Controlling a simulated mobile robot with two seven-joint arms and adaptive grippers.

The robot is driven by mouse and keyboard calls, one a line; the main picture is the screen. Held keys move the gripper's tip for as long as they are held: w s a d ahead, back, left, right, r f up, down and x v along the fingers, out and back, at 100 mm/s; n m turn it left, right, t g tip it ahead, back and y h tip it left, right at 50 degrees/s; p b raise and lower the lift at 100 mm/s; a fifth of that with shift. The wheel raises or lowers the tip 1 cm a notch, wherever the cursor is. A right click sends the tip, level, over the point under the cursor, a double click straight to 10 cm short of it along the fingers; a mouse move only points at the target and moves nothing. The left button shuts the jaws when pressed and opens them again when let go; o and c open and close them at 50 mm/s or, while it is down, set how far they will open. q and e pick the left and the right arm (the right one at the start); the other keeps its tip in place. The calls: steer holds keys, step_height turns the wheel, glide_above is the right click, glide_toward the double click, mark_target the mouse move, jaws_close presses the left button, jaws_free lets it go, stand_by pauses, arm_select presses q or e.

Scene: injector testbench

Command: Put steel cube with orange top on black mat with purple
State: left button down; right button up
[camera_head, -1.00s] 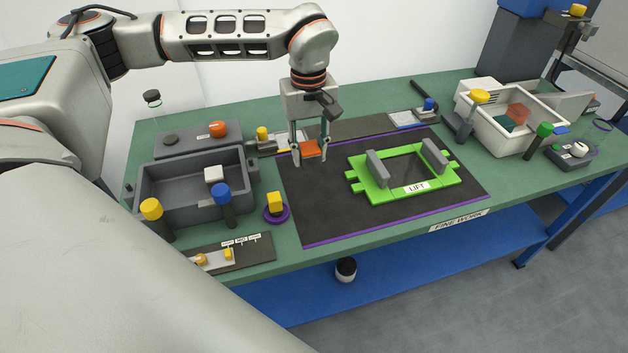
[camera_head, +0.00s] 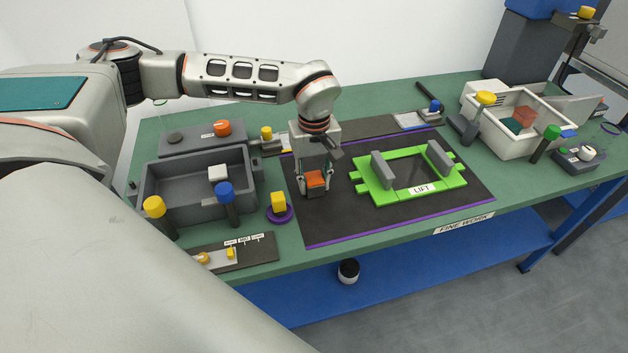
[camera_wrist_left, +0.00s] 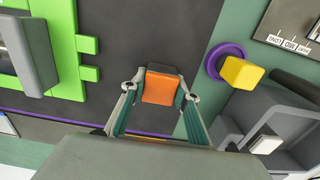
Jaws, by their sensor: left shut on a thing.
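The steel cube with the orange top (camera_head: 316,180) is between the fingers of my left gripper (camera_head: 315,187), which is shut on it. In the left wrist view the orange face (camera_wrist_left: 159,88) shows between the two fingertips (camera_wrist_left: 158,92). The cube is over the left part of the black mat with purple edges (camera_head: 345,220). I cannot tell whether it touches the mat. The mat also shows in the left wrist view (camera_wrist_left: 150,35). My right gripper is in neither view.
A green frame with grey handles, labelled LIFT (camera_head: 412,190), lies on the mat to the right of the cube. A yellow cube on a purple ring (camera_head: 279,207) and a grey bin (camera_head: 185,205) stand to the left. The front part of the mat is clear.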

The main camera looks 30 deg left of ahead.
mark_target(314, 178)
arm_select(q)
steer(key=c, duration=1.5)
jaws_free()
steer(key=shift+f, duration=0.15)
step_height(314, 178, up, 12)
steer(key=shift+r+p, duration=0.2)
steer(key=shift+p, duration=0.1)
